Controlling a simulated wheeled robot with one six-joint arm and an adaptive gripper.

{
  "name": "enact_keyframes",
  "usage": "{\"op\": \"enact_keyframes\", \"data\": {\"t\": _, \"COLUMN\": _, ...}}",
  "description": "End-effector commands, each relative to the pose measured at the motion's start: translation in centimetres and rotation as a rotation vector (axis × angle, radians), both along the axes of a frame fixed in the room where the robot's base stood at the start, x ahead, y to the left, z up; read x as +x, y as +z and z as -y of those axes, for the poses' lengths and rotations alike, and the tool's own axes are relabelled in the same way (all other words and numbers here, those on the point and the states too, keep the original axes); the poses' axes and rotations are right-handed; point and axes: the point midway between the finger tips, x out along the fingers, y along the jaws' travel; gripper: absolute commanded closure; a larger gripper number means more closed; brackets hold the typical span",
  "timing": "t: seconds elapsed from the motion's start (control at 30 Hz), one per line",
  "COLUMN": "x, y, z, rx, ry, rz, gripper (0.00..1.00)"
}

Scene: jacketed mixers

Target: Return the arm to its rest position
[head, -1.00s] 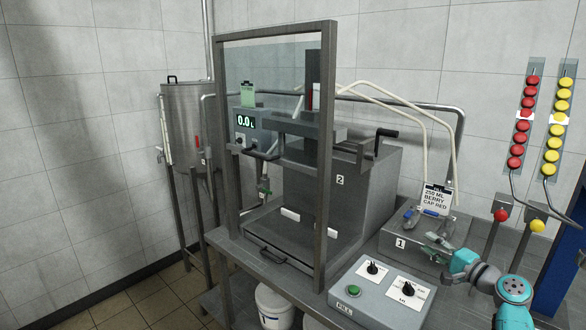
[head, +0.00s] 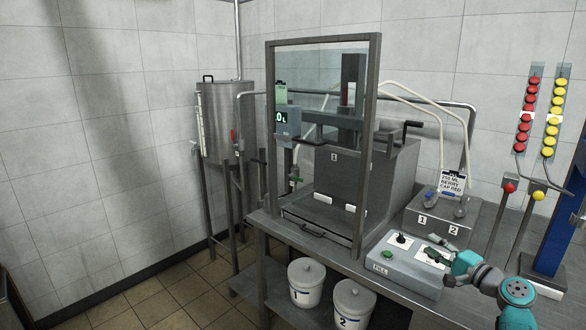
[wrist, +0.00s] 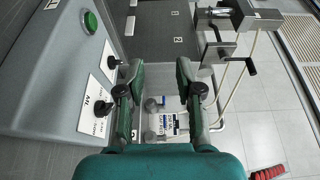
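My gripper (head: 438,252) is at the lower right of the head view, above the right part of the control panel (head: 405,268). In the wrist view, my gripper (wrist: 158,78) has its two dark green fingers spread apart, with nothing held between them. My teal and grey arm (head: 490,278) reaches in from the lower right, bent and stretched forward. Whether the fingers touch the panel is hard to tell in the head view.
The steel bench (head: 345,262) carries a framed filling machine (head: 365,160) and a box with two knobs (head: 430,222). Lidded buckets (head: 307,285) stand under it. A steel tank (head: 228,120) stands behind at left. Red (head: 527,118) and yellow (head: 554,118) caps hang at right. Floor at left is clear.

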Motion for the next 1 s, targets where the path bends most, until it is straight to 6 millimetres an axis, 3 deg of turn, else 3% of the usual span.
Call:
{"op": "enact_keyframes", "data": {"t": 0.37, "x": -1.2, "y": -4.2, "z": -1.4, "rx": -0.032, "ry": -0.036, "rz": -0.024, "gripper": 0.65}}
{"op": "enact_keyframes", "data": {"t": 0.57, "x": -2.5, "y": -7.8, "z": -2.8, "rx": -0.067, "ry": -0.068, "rz": -0.046, "gripper": 0.65}}
{"op": "enact_keyframes", "data": {"t": 0.77, "x": -5.0, "y": -13.0, "z": -4.9, "rx": -0.123, "ry": -0.113, "rz": -0.076, "gripper": 0.65}}
{"op": "enact_keyframes", "data": {"t": 1.0, "x": -11.1, "y": -21.4, "z": -8.6, "rx": -0.250, "ry": -0.188, "rz": -0.127, "gripper": 0.65}}
